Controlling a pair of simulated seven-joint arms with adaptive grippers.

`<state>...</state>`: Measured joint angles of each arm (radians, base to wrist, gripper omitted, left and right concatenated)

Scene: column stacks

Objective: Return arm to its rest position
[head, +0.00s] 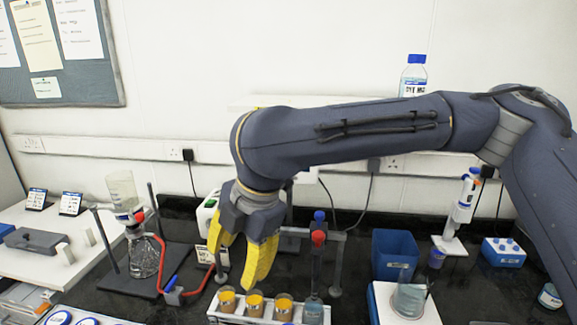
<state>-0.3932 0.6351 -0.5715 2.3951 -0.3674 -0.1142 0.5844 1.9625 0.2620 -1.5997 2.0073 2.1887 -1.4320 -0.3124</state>
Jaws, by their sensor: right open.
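My right arm (340,133) reaches in from the right across the middle of the view, its forearm bent down at the wrist. My right gripper (234,268) has yellow fingers that point down and stand apart, with nothing seen between them. It is above and behind the left end of a white rack (238,320) at the front edge. The rack holds amber-filled containers (255,303) and a clear bluish one (313,311) at its right end. One finger hangs close to the amber containers; whether it touches them I cannot tell. My left gripper is not in view.
A stand with a flask (145,258) and red tubing is left of the gripper. A red-capped column stand (318,240) is close on its right. A blue bin (396,254), a beaker (409,299) and a pipette (464,200) stand farther right. A bottle (413,77) is on the shelf behind my arm.

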